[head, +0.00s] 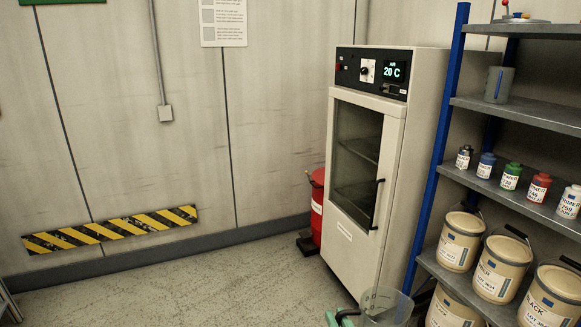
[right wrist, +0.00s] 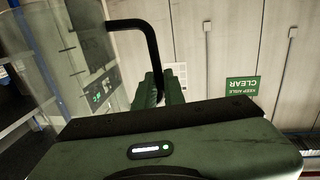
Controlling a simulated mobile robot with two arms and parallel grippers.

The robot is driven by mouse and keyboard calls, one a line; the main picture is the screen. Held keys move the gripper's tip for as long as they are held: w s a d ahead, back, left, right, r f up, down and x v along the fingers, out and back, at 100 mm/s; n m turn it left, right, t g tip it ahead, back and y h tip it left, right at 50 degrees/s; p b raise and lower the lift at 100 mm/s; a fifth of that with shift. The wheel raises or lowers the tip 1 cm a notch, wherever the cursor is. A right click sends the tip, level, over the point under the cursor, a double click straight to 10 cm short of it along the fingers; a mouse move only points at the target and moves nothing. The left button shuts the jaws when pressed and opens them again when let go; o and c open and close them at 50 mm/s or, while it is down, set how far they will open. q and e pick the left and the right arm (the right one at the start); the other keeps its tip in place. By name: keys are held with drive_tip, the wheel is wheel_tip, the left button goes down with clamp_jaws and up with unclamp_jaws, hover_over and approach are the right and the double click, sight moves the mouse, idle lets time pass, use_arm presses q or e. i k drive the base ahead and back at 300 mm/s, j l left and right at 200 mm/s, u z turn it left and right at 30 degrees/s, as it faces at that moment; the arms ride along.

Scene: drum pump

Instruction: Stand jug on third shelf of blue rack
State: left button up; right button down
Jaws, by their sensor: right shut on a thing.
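A clear jug (head: 385,307) with a dark handle shows at the bottom edge of the head view, its lower part cut off. My right gripper (head: 340,318), green, is at its left side. In the right wrist view the green fingers (right wrist: 160,90) are shut on the jug's black handle (right wrist: 150,45), and the clear jug wall (right wrist: 35,55) fills the left. The blue rack (head: 436,150) with grey shelves stands at the right of the head view, beyond the jug. My left gripper is not in view.
One rack shelf holds small paint cans (head: 510,176); the shelf above has a grey cup (head: 498,85) and bare room to its right. Large buckets (head: 503,268) stand lower. A white oven cabinet (head: 395,130) adjoins the rack. A red extinguisher (head: 316,207) stands beside it. Floor at left is clear.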

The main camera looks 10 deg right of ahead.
sight(554, 115)
drive_tip(key=i+z, duration=0.15)
drive_tip(key=i, duration=0.35)
drive_tip(key=i+j+z, duration=0.1)
drive_tip(key=i, duration=0.4)
drive_tip(key=i+j+z, duration=0.15)
drive_tip(key=i, duration=0.35)
